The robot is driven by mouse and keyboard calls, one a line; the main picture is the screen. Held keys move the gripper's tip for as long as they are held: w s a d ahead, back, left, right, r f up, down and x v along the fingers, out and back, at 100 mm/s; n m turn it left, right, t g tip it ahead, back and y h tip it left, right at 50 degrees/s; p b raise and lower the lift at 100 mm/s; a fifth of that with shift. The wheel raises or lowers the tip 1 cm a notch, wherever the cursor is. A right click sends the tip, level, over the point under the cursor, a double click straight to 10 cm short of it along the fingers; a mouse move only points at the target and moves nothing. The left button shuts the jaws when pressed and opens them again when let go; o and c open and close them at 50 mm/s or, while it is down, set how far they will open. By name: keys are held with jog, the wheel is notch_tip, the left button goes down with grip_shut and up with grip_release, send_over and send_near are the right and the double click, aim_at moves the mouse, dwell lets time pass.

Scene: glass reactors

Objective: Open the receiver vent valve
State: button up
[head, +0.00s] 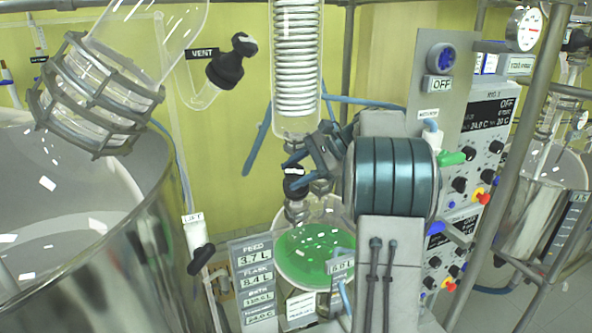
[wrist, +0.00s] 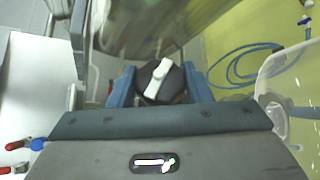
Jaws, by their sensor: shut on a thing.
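My gripper (head: 308,176) is in the middle of the head view, just below the glass condenser and above the receiver flask (head: 312,258) with green liquid. In the wrist view my gripper's blue fingers (wrist: 160,86) are shut on a round black valve knob (wrist: 161,80) with a white bar handle, one finger on each side. The white bar lies tilted across the knob. In the head view this valve knob (head: 293,183) is partly hidden by the fingers. No label on this knob is readable.
A separate black valve (head: 228,65) with a VENT label (head: 202,53) is at upper left. A large steel vessel (head: 140,240) fills the left. A control panel (head: 485,140) with knobs stands right of my arm. Blue hose (wrist: 245,62) hangs by the yellow wall.

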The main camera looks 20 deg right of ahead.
jog(key=o, duration=1)
jog(key=shift+f+b, duration=0.15)
jog(key=shift+b, duration=0.25)
